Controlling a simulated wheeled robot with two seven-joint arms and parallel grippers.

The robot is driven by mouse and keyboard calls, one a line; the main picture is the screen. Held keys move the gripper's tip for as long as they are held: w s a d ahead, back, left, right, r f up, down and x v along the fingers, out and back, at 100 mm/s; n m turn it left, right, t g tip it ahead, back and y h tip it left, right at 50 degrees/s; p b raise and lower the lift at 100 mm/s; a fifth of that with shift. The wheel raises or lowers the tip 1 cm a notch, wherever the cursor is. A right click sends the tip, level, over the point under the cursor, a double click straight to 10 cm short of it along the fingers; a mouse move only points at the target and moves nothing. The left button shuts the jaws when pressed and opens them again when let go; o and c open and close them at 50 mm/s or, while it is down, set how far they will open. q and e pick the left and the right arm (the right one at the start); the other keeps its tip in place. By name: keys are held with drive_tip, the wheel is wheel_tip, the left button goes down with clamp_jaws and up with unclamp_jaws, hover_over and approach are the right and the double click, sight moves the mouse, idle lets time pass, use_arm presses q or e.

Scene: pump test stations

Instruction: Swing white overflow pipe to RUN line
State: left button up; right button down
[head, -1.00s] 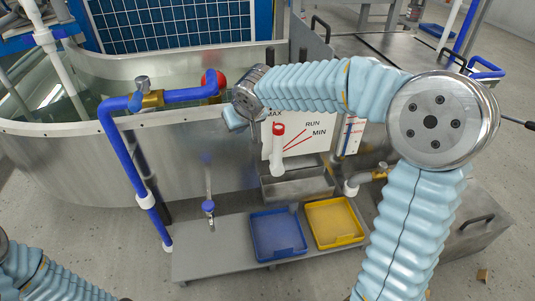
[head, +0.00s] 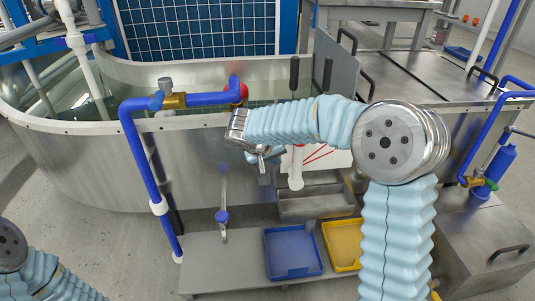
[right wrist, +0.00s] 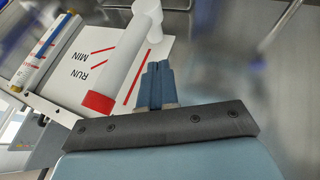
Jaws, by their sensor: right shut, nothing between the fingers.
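The white overflow pipe (head: 296,174) stands roughly upright in front of the white marked panel (head: 322,158). Its top is partly hidden behind my right arm in the head view. In the right wrist view the pipe (right wrist: 124,55) shows its red end (right wrist: 97,102), with the RUN and MIN labels and red lines to its left and another red line to its right. My right gripper (head: 264,160) is low, just left of the pipe in the head view. In the right wrist view its blue fingers (right wrist: 157,80) are shut and empty, beside the pipe. My left gripper is out of view.
A metal trough (head: 318,204) lies below the panel. A blue tray (head: 293,252) and a yellow tray (head: 343,246) sit on the low platform. A blue pipe with a brass valve (head: 172,100) stands left, by the metal tank (head: 70,165).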

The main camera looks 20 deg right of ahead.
sight(295, 154)
drive_tip(key=d, duration=0.3)
drive_tip(key=shift+s+d+r, duration=0.15)
drive_tip(key=shift+d+r, duration=0.05)
drive_tip(key=shift+d, duration=0.05)
drive_tip(key=shift+d, duration=0.15)
drive_tip(key=shift+s+d+r+y, duration=0.1)
drive_tip(key=shift+d+r+y, duration=0.05)
drive_tip(key=shift+d+y, duration=0.15)
drive_tip(key=shift+d, duration=0.1)
drive_tip(key=shift+s+d+r+m+y, duration=0.15)
drive_tip(key=shift+d+m+y, duration=0.15)
drive_tip(key=shift+d+y, duration=0.25)
drive_tip(key=s+d+f+t+y, duration=0.1)
drive_tip(key=s+d+y, duration=0.1)
drive_tip(key=d, duration=0.6)
drive_tip(key=shift+d+f+m+b, duration=0.15)
drive_tip(key=shift+f+m+b, duration=0.15)
drive_tip(key=shift+f+b, duration=0.1)
drive_tip(key=shift+y, duration=0.25)
